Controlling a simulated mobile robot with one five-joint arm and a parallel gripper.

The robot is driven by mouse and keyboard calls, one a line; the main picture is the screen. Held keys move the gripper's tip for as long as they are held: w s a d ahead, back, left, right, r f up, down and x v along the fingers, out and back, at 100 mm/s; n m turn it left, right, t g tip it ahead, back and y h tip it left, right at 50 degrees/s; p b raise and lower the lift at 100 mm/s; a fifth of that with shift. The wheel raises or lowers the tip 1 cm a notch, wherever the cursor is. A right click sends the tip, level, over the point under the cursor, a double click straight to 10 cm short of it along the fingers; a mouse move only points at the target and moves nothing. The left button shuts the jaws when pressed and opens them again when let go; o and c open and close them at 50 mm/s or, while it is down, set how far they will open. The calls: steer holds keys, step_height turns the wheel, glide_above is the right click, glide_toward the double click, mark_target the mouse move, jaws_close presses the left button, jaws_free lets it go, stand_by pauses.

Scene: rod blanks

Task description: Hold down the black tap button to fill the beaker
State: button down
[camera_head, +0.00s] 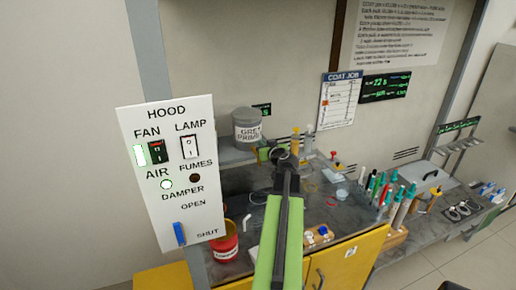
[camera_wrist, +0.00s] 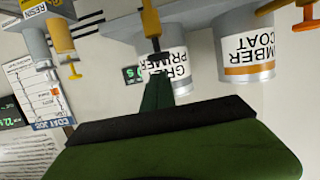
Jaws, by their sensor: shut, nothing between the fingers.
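A grey can labelled as grey primer (camera_head: 247,132) stands on a shelf in the head view. In the wrist view, which looks upside down, the same can (camera_wrist: 170,66) shows with a yellow tap part (camera_wrist: 151,18) at it. My gripper (camera_head: 264,154) is beside the lower right of the can in the head view. In the wrist view its green fingers (camera_wrist: 157,92) are together and empty, reaching up to the can's front. A dark piece lies by their tips; I cannot tell whether it is the black button. A small clear cup (camera_head: 341,194) on the counter may be the beaker.
A hood panel (camera_head: 173,185) with switches stands at left. The wrist view also shows an amber coat can (camera_wrist: 245,50) and another yellow tap (camera_wrist: 66,38). Several capped tubes (camera_head: 395,195) stand at right. A red tub (camera_head: 225,243) sits near the panel.

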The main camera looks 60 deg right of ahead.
steer(key=shift+w+a+f, duration=0.2)
steer(key=shift+a+f, duration=0.05)
steer(key=shift+f, duration=0.3)
step_height(320, 180, down, 2)
steer(key=shift+a+f+b, duration=0.1)
steer(key=shift+b, duration=1.1)
steer(key=shift+s, duration=0.15)
stand_by(0.4)
